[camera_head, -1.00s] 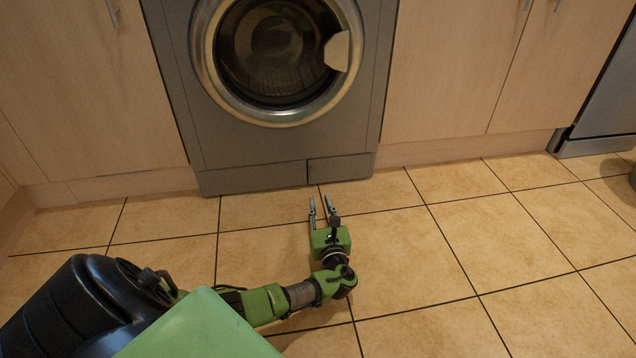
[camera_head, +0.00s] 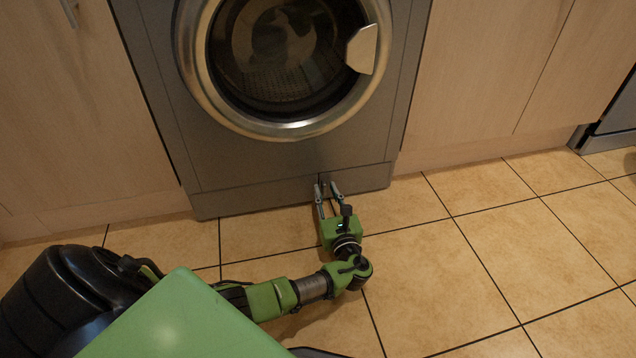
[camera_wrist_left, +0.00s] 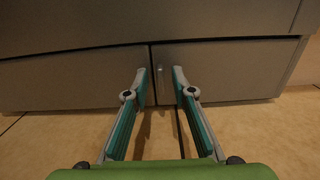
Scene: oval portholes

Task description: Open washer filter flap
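The washer (camera_head: 160,110) is a grey front-loader with its round door shut. Its filter flap (camera_head: 366,180) is the right-hand part of the low plinth panel and sits flush, closed. The flap also shows in the left wrist view (camera_wrist_left: 238,72), right of a vertical seam, with a small light mark near its left edge. My left gripper (camera_head: 327,188) is open and low above the floor, fingers pointing at the flap's left end. In the left wrist view its fingertips (camera_wrist_left: 160,74) stand either side of the mark, with nothing between them. Whether they touch the flap is unclear. My right gripper is not in view.
Wooden cabinets (camera_head: 470,80) flank the washer on both sides. A dark grey appliance (camera_head: 610,125) stands at the far right. The tiled floor (camera_head: 480,240) is clear to the right of my left arm.

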